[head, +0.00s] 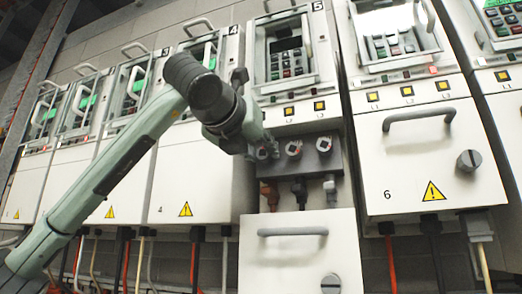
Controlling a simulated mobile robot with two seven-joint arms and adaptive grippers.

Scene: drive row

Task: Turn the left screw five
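Drive five (288,60) is in the middle of the head view, with the number 5 at its top right. Below its panel is a dark terminal block (310,165) with a row of round screws. The middle screw (293,147) and the right screw (323,144) show clearly. The left screw (262,153) is partly hidden by my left gripper (264,143). The gripper's tip is at or very close to this screw; I cannot tell whether it touches it. The fingers are too small and overlapped to show open or shut. My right gripper is not in view.
Drive five's white cover (300,258) sits lowered beneath the block, with a handle and a round knob. Drive six (425,150) stands close on the right, its cover handle (419,119) sticking out. Drive four (190,180) is behind my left arm. Cables hang below.

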